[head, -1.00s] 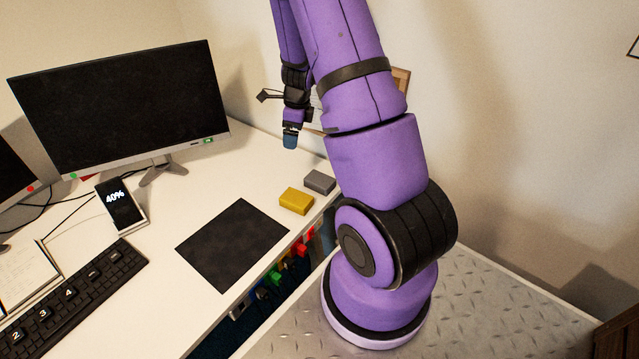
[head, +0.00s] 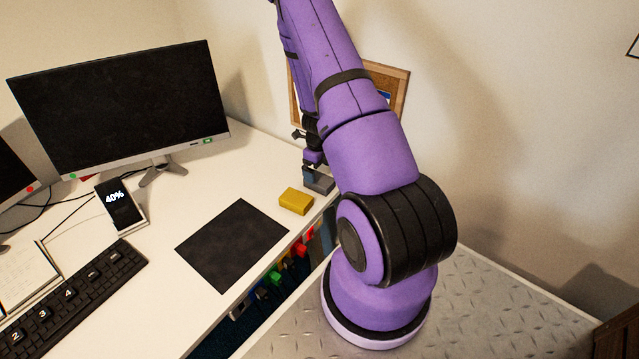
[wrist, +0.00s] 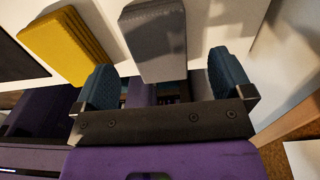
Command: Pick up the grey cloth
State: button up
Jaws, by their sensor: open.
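The grey cloth (wrist: 156,42) is a folded block on the white desk. In the wrist view it lies just ahead of my gripper (wrist: 160,82), whose two blue-grey fingertips are apart on either side of its near end. In the head view the grey cloth (head: 319,184) is partly hidden by my gripper (head: 310,172), which is low at its far-left side. I cannot tell whether the fingers touch it. The gripper is open and empty.
A folded yellow cloth (head: 296,201) lies just left of the grey one, also in the wrist view (wrist: 66,44). A black mat (head: 232,246), a phone on a stand (head: 120,205), a keyboard (head: 70,297) and a monitor (head: 120,110) are further left. The wall is close behind.

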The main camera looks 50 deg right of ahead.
aim_at(318, 178)
notch_tip(318, 178, down, 5)
jog(key=shift+a, duration=0.1)
dwell(0.3)
jog(key=c, duration=1)
